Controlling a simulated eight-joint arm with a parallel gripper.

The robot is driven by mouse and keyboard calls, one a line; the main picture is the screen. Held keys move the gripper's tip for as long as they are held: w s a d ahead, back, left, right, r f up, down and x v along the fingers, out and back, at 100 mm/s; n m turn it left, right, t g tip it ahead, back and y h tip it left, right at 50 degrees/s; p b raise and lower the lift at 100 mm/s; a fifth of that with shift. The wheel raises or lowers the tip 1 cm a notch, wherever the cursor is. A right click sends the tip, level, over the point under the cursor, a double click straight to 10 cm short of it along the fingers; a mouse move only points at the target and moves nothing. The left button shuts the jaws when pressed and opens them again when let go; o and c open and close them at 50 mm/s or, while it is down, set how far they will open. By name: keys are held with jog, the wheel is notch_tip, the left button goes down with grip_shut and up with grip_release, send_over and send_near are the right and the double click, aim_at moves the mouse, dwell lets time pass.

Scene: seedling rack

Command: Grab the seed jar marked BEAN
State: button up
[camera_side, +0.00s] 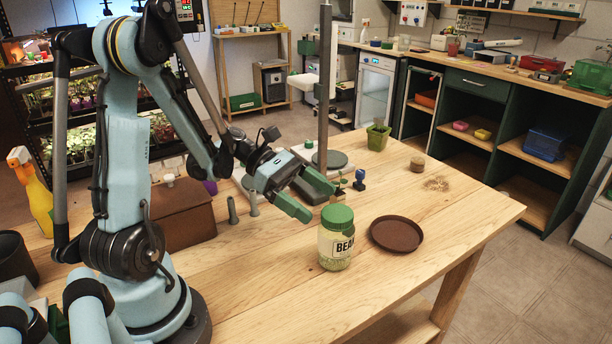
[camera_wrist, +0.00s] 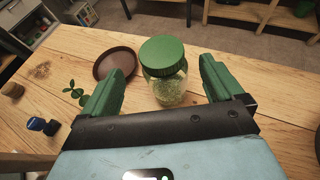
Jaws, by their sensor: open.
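The seed jar marked BEAN (camera_side: 336,246) is clear with a green lid and stands upright on the wooden table. In the wrist view the jar (camera_wrist: 166,88) lies ahead of my gripper, between the lines of its two green fingers; its label is not seen there. My gripper (camera_side: 302,197) is open and empty, above the table and up and left of the jar in the side view. In the wrist view my gripper (camera_wrist: 160,88) has its fingers wide apart. I see no finger touching the jar.
A brown saucer (camera_side: 397,246) lies just right of the jar. A small seedling (camera_side: 341,186), a blue-topped item (camera_side: 360,180) and a grey post (camera_side: 324,90) stand behind it. A green pot (camera_side: 378,136) is farther back. The table's front right is clear.

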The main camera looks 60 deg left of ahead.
aim_at(334, 212)
jog(key=shift+r+x, duration=0.15)
jog(key=shift+x, duration=1.3)
jog(key=shift+r+x, duration=0.1)
jog(key=shift+x, duration=1.4)
jog(key=shift+s+d, duration=0.1)
jog(key=shift+s, duration=0.05)
jog(key=shift+c, duration=0.3)
grip_shut()
